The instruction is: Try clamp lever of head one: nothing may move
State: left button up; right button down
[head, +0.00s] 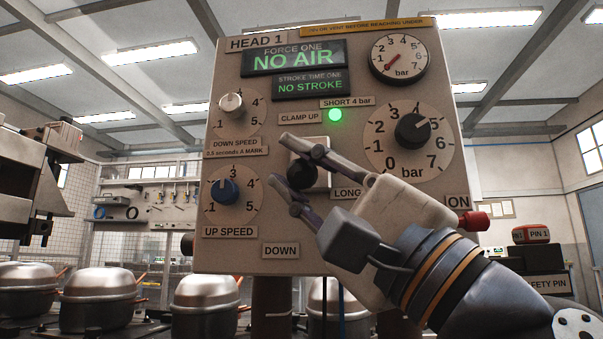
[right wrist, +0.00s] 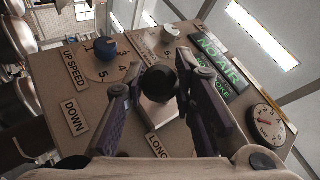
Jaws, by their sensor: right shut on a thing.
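The HEAD 1 panel (head: 290,225) faces me. Its clamp lever shows a black round knob (head: 301,174) on a pale plate, between the labels CLAMP UP, LONG and DOWN. My right gripper (head: 286,161) has its fingers either side of this knob and is shut on it. In the right wrist view the lever knob (right wrist: 158,83) sits between the dark finger pads (right wrist: 150,92). The fingers partly hide the lever and its plate. The green lamp (head: 335,115) beside CLAMP UP is lit. The displays read NO AIR (head: 293,59) and NO STROKE (head: 311,86). My left gripper is not seen.
The gauge (head: 398,57) has its red needle near zero. A black pressure knob (head: 412,131), a white DOWN SPEED knob (head: 232,103) and a blue UP SPEED knob (head: 225,191) flank the lever. A red part (head: 472,221) sticks out under ON. Several silver compressors (head: 102,296) stand below left.

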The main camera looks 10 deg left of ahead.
jog(key=c, duration=1.3)
grip_release()
jog(key=shift+w, duration=0.1)
jog(key=v, duration=1.2)
